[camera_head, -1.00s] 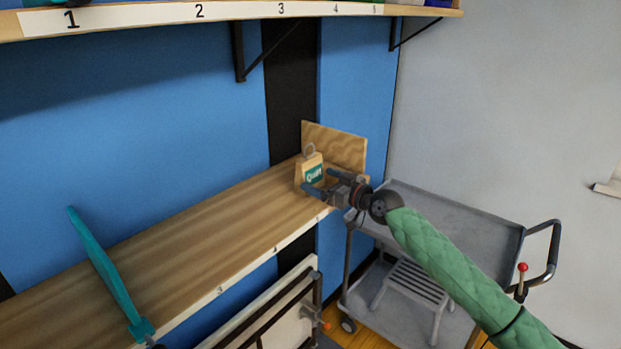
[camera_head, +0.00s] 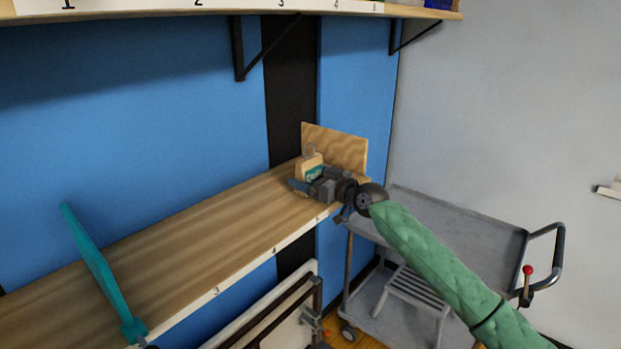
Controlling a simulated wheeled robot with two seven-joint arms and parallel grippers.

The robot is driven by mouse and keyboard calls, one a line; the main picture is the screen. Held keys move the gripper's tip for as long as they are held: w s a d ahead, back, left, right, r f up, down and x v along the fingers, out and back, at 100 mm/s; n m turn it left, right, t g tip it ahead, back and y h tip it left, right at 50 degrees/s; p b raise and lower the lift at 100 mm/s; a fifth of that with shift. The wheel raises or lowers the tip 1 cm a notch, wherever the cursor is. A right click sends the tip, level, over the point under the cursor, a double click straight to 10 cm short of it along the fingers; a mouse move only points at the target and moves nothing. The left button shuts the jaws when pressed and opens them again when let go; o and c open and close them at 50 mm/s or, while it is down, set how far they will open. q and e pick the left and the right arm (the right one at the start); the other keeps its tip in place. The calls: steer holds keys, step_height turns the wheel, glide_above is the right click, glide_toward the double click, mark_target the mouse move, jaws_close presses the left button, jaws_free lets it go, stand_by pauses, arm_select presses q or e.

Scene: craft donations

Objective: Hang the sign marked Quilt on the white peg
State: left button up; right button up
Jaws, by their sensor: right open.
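The sign marked Quilt (camera_head: 309,164) is a small tan tag with a green label and a grey loop on top. It stands upright near the far right end of the wooden shelf (camera_head: 190,240), in front of a wooden panel (camera_head: 338,147). My right gripper (camera_head: 305,187) is open at the sign's lower front and right, covering part of it. Whether the fingers touch the sign is not clear. My left gripper is out of view. I do not see a white peg.
A numbered upper shelf (camera_head: 330,6) runs above on black brackets. A grey cart (camera_head: 455,225) stands at the right under my right arm. The middle of that shelf is clear.

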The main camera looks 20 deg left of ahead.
mark_target(314, 168)
steer(key=c, duration=0.7)
steer(key=shift+r, duration=1.5)
steer(key=shift+s+d+f, duration=0.1)
steer(key=shift+s+d, duration=0.1)
steer(key=shift+d, duration=0.45)
steer(key=b+v, duration=0.1)
steer(key=v, duration=0.5)
steer(key=shift+d, duration=0.25)
steer(key=shift+b+v, duration=1.25)
steer(key=shift+v, duration=2.85)
steer(key=shift+s, duration=0.1)
